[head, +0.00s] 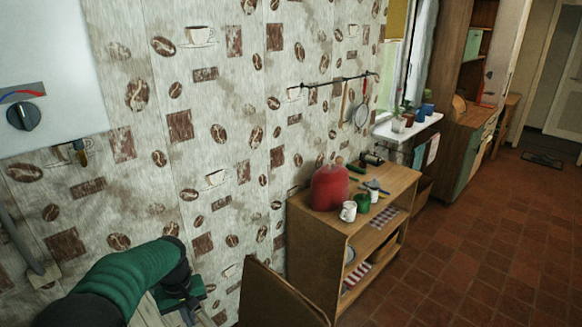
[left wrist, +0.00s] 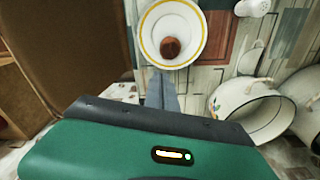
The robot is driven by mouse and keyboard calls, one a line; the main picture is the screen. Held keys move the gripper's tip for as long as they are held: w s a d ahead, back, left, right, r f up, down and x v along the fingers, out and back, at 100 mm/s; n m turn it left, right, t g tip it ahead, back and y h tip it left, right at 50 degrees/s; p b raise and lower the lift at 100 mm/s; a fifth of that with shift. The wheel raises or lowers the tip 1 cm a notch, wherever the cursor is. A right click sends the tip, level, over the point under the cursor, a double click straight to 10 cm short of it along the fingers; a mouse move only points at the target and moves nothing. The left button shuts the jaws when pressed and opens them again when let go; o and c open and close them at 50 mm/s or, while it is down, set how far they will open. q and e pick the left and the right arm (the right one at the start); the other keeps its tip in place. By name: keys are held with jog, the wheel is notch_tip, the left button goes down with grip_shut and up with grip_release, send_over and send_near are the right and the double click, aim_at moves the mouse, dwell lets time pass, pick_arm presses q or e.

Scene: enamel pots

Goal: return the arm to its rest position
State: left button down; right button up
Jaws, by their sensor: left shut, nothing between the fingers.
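My left arm, green and black, comes in at the lower left of the head view. My left gripper (head: 188,305) is at the bottom edge there, partly cut off and partly hidden by its own wrist. In the left wrist view the gripper's fingers (left wrist: 161,92) are together with nothing between them. They point at the near rim of a white dish with a yellow band (left wrist: 151,52), which holds a round brown thing (left wrist: 171,46). I cannot tell whether the fingers touch the dish. My right gripper is in neither view.
White enamel pots (left wrist: 262,108) stand right of the gripper in the left wrist view, near a white shaker (left wrist: 252,8). A brown wooden panel (head: 270,298) rises right of the gripper. A wooden shelf (head: 322,232) stands beyond. Tiled floor (head: 470,230) at right is clear.

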pick_arm(q)
jog(key=s+d+m+t, duration=0.1)
jog(key=s+d+m, duration=0.2)
jog(key=s, duration=0.7)
jog(key=s+d+f+m+t, duration=0.1)
jog(key=s+d+m, duration=0.2)
jog(key=s+d, duration=0.3)
jog(key=s, duration=0.4)
jog(key=shift+s+d, duration=0.25)
